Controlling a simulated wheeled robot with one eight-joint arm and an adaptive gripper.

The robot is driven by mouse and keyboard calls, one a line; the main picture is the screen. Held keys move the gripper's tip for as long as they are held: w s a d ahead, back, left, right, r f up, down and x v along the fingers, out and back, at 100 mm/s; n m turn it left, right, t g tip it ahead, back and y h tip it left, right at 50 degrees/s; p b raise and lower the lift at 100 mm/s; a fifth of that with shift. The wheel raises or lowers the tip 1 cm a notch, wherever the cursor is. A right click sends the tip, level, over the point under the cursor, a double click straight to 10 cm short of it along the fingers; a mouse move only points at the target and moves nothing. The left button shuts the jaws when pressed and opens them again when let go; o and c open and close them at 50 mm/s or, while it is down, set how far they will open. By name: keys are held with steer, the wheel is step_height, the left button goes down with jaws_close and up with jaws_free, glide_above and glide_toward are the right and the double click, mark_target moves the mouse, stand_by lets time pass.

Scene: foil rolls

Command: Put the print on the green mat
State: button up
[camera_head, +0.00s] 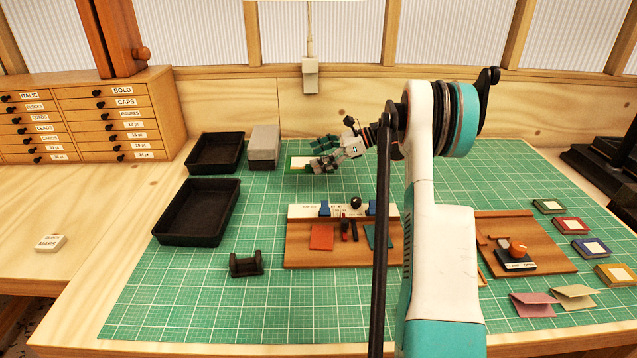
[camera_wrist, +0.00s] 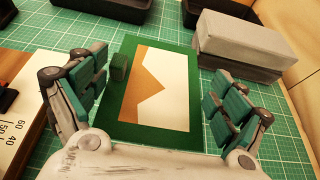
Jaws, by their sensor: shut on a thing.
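The print (camera_wrist: 160,90), a white sheet with a tan angular shape and a wide green border, lies between my two fingers in the wrist view. A small green block (camera_wrist: 120,67) sits at its left edge. The print shows at the back in the head view (camera_head: 297,162), partly behind my gripper (camera_head: 318,166). My gripper's fingers (camera_wrist: 166,95) stand wide, one on each side of the print, closed on it; the contact points are hard to see. The green gridded mat (camera_head: 200,290) covers the table. Whether the print touches it, I cannot tell.
A grey box (camera_head: 264,146) stands close beside the print, with black trays (camera_head: 160,238) to the left. A wooden board with tools (camera_head: 300,256) lies in front. Small coloured frames (camera_head: 568,226) and folded cards (camera_head: 535,305) are at right.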

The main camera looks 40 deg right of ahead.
mark_target(317, 184)
steer(key=shift+f+b, duration=0.95)
steer(key=shift+f, duration=2.7)
steer(key=shift+f, duration=0.2)
steer(key=o, duration=0.9)
steer(key=shift+c, duration=0.2)
steer(key=shift+r, duration=0.1)
steer(key=shift+r, duration=0.15)
steer(key=p+v, duration=0.3)
steer(key=v, duration=0.9)
steer(key=shift+p, duration=0.35)
